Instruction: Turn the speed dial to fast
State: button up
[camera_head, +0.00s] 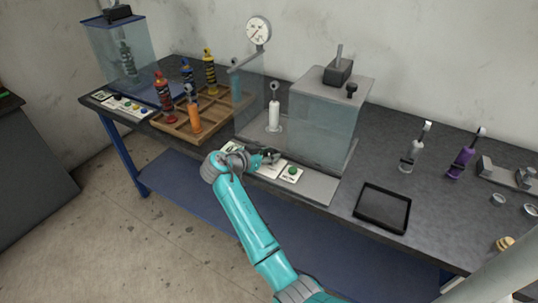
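I cannot make out the speed dial for certain. A control strip (318,186) runs along the front of the machine with clear walls (318,135). A white label with a green button (291,171) shows on it. My gripper (272,158) is low over this strip, just left of the green button, and covers part of it. Its fingers are small and dark here, so I cannot tell whether they are open, shut or touching anything. Another white label (236,147) is partly hidden behind my wrist.
A wooden tray (215,118) with several coloured shock absorbers stands left of the machine. A second clear-walled machine (122,52) is at the far left. An empty black tray (383,207) lies right of the strip. A round gauge (258,30) rises behind.

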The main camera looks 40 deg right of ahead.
jog(key=shift+n+t+y, duration=0.3)
jog(key=shift+n+t, duration=0.9)
jog(key=shift+t, duration=0.2)
jog(key=shift+n+t, duration=0.3)
jog(key=o, duration=1.2)
jog(key=shift+c, duration=0.2)
jog(key=v, duration=1.2)
